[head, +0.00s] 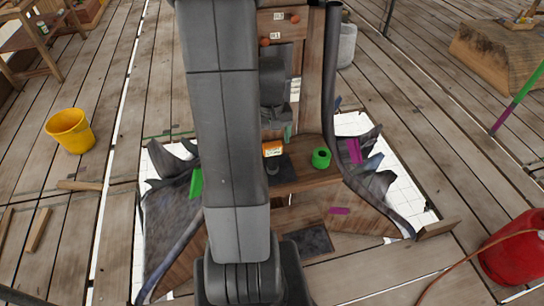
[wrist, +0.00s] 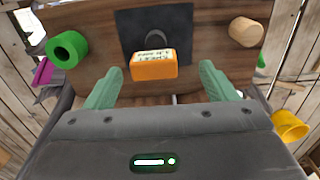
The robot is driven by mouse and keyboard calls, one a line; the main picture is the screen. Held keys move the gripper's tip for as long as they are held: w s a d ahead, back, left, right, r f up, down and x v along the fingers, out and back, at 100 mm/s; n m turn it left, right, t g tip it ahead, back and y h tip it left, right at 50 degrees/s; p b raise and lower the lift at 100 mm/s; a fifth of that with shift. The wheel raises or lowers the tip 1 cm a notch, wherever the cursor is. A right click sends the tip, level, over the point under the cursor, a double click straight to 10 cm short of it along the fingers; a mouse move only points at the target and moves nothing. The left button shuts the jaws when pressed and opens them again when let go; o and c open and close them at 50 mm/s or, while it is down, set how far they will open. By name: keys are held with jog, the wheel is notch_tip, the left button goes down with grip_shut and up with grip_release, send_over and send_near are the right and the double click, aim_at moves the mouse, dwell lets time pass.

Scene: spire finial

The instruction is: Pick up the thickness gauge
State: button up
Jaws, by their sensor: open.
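The thickness gauge appears to be the small orange block with a pale, lettered label. In the head view the gauge (head: 273,148) lies on a wooden shelf, just right of my arm. In the wrist view the gauge (wrist: 153,66) sits at the front edge of a dark square plate (wrist: 140,24). My gripper (wrist: 161,71) is open, with one pale green finger on each side of the gauge in the picture. I see no contact between fingers and gauge. In the head view my arm hides most of my gripper.
A green ring (head: 321,158) stands on the shelf to the right of the gauge. A wooden cylinder (wrist: 246,32) is on the shelf's other side. Torn dark sheeting (head: 370,185) flanks the shelf. A yellow bucket (head: 70,130) and a red tank (head: 515,250) stand farther off.

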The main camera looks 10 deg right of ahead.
aim_at(273, 144)
jog(key=shift+w+d+f, duration=0.2)
jog(key=shift+w+f, duration=0.25)
jog(key=shift+w, duration=0.1)
jog(key=shift+s+f, duration=0.25)
jog(key=shift+f, duration=0.25)
jog(key=shift+w+d+f+p, duration=0.15)
jog(key=shift+f+p, duration=0.4)
jog(key=shift+f, duration=1.5)
jog(key=shift+c, duration=0.2)
jog(key=c, duration=1.2)
